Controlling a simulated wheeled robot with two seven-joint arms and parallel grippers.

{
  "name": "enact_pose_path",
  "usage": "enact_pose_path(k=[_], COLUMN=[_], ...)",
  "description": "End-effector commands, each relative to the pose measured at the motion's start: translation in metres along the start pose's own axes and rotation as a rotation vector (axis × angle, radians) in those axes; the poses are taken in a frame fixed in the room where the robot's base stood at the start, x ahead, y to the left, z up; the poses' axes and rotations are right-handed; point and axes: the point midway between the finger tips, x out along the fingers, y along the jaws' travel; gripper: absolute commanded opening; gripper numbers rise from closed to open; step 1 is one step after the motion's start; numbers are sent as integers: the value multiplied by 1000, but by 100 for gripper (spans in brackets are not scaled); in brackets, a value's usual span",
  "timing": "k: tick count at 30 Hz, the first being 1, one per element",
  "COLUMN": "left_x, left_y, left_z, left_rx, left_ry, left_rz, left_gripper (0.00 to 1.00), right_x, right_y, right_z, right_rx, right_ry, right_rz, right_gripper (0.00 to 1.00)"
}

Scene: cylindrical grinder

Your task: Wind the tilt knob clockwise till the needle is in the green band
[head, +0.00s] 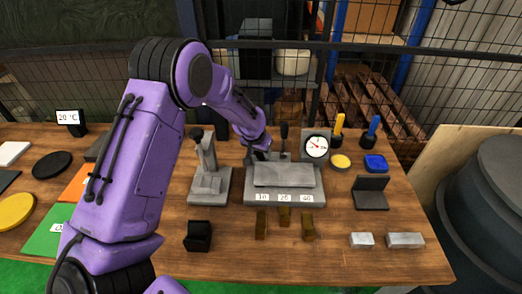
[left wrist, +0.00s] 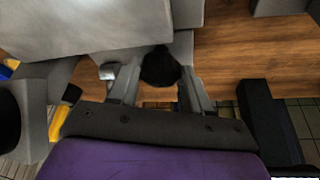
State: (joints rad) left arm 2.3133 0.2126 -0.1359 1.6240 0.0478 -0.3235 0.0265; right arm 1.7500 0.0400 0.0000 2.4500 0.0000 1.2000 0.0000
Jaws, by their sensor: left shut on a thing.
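The grey grinder (head: 284,177) stands mid-table with small white labels on its front edge. A round white dial (head: 317,146) with a dark rim stands at its back right; its needle and green band are too small to read. My left gripper (head: 262,152) is at the grinder's back left, its fingertips hardly showing. In the left wrist view my left gripper (left wrist: 158,88) has its fingers on both sides of a round black knob (left wrist: 161,67), which looks like the tilt knob, and is shut on it. In the head view the knob is hidden by the gripper. My right gripper is not in view.
A grey stand (head: 210,184) is just left of the grinder. A grey angled block (head: 371,193), a yellow round dish (head: 340,161) and a blue dish (head: 375,163) are to the right. Brass blocks (head: 284,217) lie in front. A wire fence runs behind the table.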

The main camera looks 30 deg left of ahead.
Motion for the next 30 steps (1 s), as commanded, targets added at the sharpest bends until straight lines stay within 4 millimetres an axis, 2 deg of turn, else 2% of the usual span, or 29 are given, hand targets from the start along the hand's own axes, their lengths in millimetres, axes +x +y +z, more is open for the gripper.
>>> enact_pose_path(k=[6,16,17,19,26,30], left_x=[-1,-1,-1,-1,0,1], left_y=[-2,-2,-2,-2,-2,0], left_z=[-1,-2,-2,-2,-1,0], left_rx=[208,246,245,245,242,180], left_ry=[1,4,4,4,1,-2], left_rz=[91,101,101,101,100,70], left_gripper=[18,18,51,74,74,74], right_x=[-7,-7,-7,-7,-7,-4], right_y=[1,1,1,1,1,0], right_z=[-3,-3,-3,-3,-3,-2], right_rx=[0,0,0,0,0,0], right_ry=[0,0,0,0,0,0], right_rz=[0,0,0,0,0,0], right_gripper=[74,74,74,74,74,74])
